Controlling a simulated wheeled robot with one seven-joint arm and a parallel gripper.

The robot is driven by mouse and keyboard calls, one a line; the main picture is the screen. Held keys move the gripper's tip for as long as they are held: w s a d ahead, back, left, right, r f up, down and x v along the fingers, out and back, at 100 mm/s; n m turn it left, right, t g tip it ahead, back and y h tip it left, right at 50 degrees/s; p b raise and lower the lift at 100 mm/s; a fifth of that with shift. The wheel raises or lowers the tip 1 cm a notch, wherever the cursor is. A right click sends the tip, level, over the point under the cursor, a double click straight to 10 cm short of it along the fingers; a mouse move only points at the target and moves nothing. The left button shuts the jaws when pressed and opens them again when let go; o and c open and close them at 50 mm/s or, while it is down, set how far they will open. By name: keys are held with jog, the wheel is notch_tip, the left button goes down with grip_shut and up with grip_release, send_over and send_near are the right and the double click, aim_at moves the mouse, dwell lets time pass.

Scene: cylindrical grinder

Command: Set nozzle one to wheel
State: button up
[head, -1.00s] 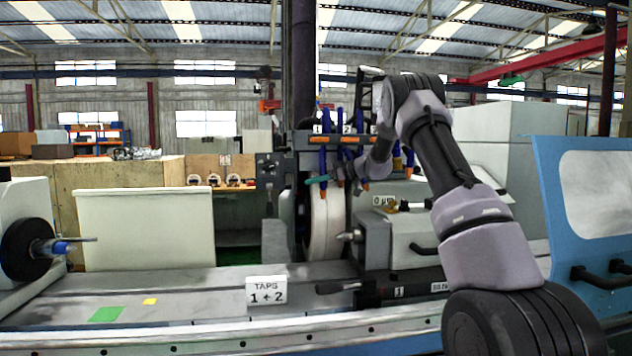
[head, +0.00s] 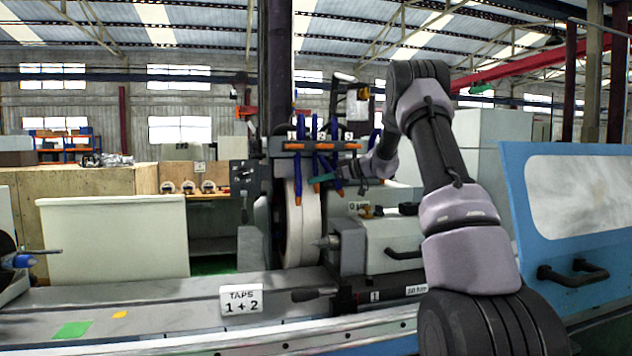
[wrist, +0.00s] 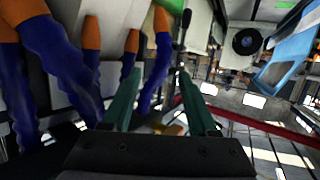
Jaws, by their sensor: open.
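Nozzle one is a blue hose with an orange tip (head: 298,198), hanging under label 1 (head: 292,135) over the pale grinding wheel (head: 303,232) in the head view. Similar hoses hang under labels 2 (head: 321,135) and 3 (head: 349,135). My gripper (head: 322,179) has green fingers and is right of nozzle one, close to the hoses under labels 2 and 3. In the wrist view my gripper (wrist: 160,85) is open. A blue hose with an orange tip (wrist: 155,75) shows between or beyond the fingers; I cannot tell which nozzle it is.
More blue hoses (wrist: 65,70) crowd the left of the wrist view, close to the left finger. The grey manifold (head: 320,147) is above. A blue door (head: 570,215) is at the right.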

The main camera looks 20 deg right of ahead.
jog(key=s+a+r+m+g+h, duration=0.1)
jog(key=s+a+r+m, duration=0.15)
jog(key=s, duration=0.55)
jog(key=s+a+r+m+g+h, duration=0.1)
jog(key=s+a+r+m+h, duration=0.15)
jog(key=s, duration=0.65)
jog(key=s+a+r+m+g+h, duration=0.1)
jog(key=s+a+r+m, duration=0.15)
jog(key=s, duration=0.55)
jog(key=s+d+f+m+h, duration=0.1)
jog(key=s+m+h, duration=0.1)
jog(key=s, duration=0.5)
jog(key=s+d+f+m+t+h, duration=0.1)
jog(key=s+f+m, duration=0.1)
jog(key=s, duration=0.6)
jog(key=s+d+f+m+h, duration=0.1)
jog(key=s+m, duration=0.3)
jog(key=s, duration=0.4)
jog(key=shift+d+f+t+h, duration=0.4)
jog(key=shift+d+h, duration=0.2)
jog(key=shift+h, duration=0.25)
